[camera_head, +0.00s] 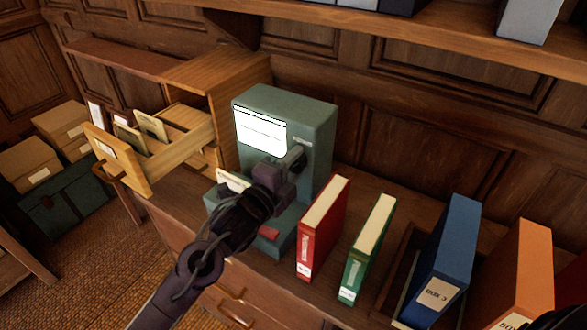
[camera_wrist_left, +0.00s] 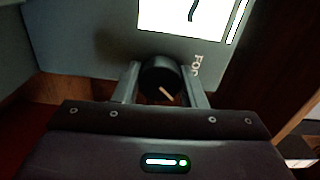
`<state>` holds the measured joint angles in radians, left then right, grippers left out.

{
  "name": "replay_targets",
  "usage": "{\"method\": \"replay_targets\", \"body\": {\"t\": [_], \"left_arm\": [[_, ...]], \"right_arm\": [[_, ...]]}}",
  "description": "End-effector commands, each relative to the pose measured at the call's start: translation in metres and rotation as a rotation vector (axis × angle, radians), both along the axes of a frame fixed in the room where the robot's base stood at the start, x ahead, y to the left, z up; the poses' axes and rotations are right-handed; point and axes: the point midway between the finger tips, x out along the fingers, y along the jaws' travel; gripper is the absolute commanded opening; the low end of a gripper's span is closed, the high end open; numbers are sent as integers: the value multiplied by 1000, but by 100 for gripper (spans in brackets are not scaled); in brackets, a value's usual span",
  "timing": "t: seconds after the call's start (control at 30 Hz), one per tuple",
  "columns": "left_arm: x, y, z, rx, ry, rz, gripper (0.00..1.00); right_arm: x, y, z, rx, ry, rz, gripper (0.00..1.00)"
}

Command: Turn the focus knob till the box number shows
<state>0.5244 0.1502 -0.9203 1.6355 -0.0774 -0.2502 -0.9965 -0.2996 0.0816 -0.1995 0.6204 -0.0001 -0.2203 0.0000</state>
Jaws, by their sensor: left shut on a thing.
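The green-grey reader (camera_head: 318,125) stands on the wooden desk, with a lit white screen (camera_head: 261,131) on its front. The screen shows faint lines in the head view, too small to read. My left gripper (camera_head: 292,160) is at the reader's front, right of the screen. In the left wrist view its fingers are shut on the black focus knob (camera_wrist_left: 161,76), one on each side. The knob's pale pointer line slants down to the right. My right gripper is not clearly visible.
An open wooden card drawer (camera_head: 118,165) juts out left of the reader. A red binder (camera_head: 322,228), a green binder (camera_head: 367,248), a blue binder (camera_head: 446,255) and an orange binder (camera_head: 522,275) stand to the right. A shelf (camera_head: 420,35) runs above.

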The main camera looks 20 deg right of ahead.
Motion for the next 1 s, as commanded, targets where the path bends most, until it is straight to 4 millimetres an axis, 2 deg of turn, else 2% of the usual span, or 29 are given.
{"method": "replay_targets", "body": {"t": [0.03,0.07,0.23,0.57,1.0], "left_arm": [[-1,0,-1,2,4,-1,16],[-1,0,-1,2,4,-1,39],[-1,0,-1,1,5,-1,60],[-2,4,0,1,6,1,60],[-35,45,0,1,6,0,60]], "right_arm": [[0,0,1,0,0,0,60],[0,0,1,0,0,0,60],[0,0,1,0,0,0,60],[0,2,3,2,0,-1,60],[-1,3,21,4,1,-1,60]]}}
